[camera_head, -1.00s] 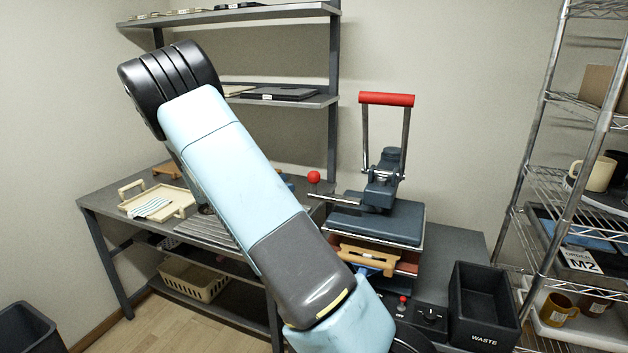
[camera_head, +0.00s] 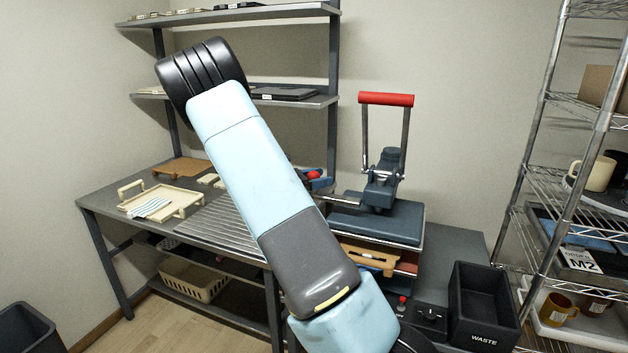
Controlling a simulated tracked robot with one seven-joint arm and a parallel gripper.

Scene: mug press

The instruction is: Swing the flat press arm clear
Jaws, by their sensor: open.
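The flat press stands on the bench, with a dark upper plate (camera_head: 375,226) held level over its base. A red-barred handle (camera_head: 386,100) rises upright above it. A side lever (camera_head: 349,196) reaches left from the press head and ends in a red ball knob (camera_head: 313,175). My gripper (camera_head: 315,178), dark with blue parts, is at the knob and partly covers it. Its jaws are open; whether they touch the knob I cannot tell. My arm hides the rest of the gripper and the front-left of the press.
A wooden-handled piece (camera_head: 368,259) sits under the plate. A black waste bin (camera_head: 484,307) stands front right, near a control box (camera_head: 431,314). A wire rack (camera_head: 560,190) with mugs is at the right. A cream tray (camera_head: 160,202) lies on the left bench.

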